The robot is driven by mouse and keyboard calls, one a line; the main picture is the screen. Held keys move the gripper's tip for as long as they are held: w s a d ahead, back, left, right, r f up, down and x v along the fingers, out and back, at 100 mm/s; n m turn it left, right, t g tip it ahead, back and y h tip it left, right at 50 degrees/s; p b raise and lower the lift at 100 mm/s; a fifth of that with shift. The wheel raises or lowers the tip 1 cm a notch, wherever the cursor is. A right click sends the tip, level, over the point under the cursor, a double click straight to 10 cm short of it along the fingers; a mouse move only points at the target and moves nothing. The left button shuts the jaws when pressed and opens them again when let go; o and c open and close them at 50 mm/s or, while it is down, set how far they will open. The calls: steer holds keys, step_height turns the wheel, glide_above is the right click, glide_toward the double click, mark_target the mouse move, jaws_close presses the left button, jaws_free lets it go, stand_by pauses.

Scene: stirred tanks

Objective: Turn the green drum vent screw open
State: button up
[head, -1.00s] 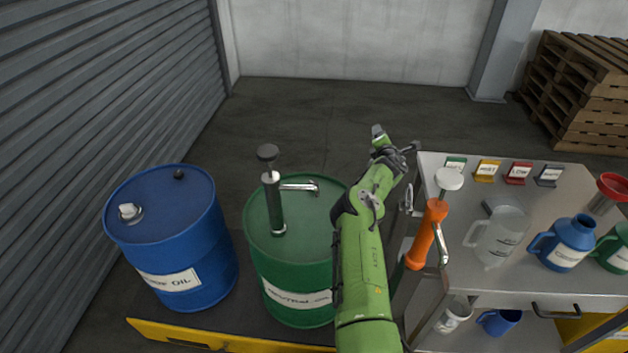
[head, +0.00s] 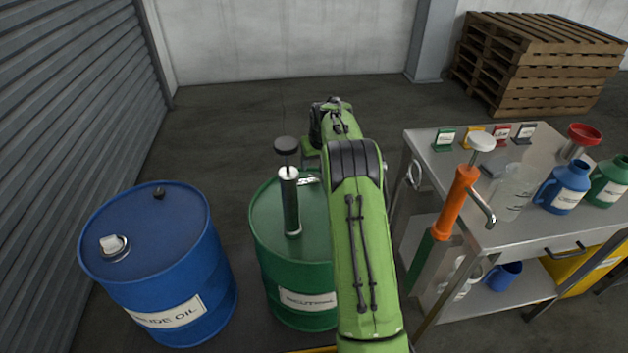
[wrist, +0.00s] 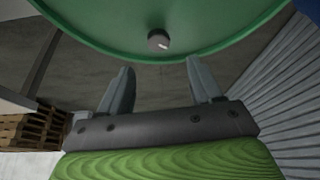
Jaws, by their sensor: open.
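The green drum (head: 268,215) stands in the middle of the head view, with a hand pump (head: 291,205) upright on its lid. In the wrist view, the drum's green lid (wrist: 100,25) fills the top. The vent screw (wrist: 158,41) is a small dark grey knob with a pale mark, near the lid's rim. My gripper (wrist: 162,74) is open and empty, its two fingers pointing toward the lid. The screw lies ahead of the fingertips, roughly centred between them, and apart from them. In the head view my arm hides the screw and the right part of the drum.
A blue drum (head: 150,240) stands left of the green one. A steel cart (head: 445,165) with jugs stands at the right, an orange pump (head: 456,203) at its near side. Pallets (head: 530,62) are stacked behind. Floor behind the drums is clear.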

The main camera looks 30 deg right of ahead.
mark_target(314, 175)
steer(key=b+x, duration=0.1)
steer(key=x, duration=0.7)
steer(key=shift+s+f+b, duration=0.1)
steer(key=shift+f+b, duration=0.15)
steer(key=shift+b, duration=0.05)
steer(key=c, duration=1)
steer(key=shift+c, duration=0.2)
steer(key=shift+p, duration=0.4)
steer(key=n+p, duration=0.1)
steer(key=n+y+p, duration=0.1)
steer(key=p, duration=0.1)
steer(key=shift+d+r+n, duration=0.15)
steer(key=shift+n, duration=0.25)
steer(key=shift+d+n+y+p, duration=0.1)
steer(key=shift+n+y+p, duration=0.5)
steer(key=shift+n, duration=1.1)
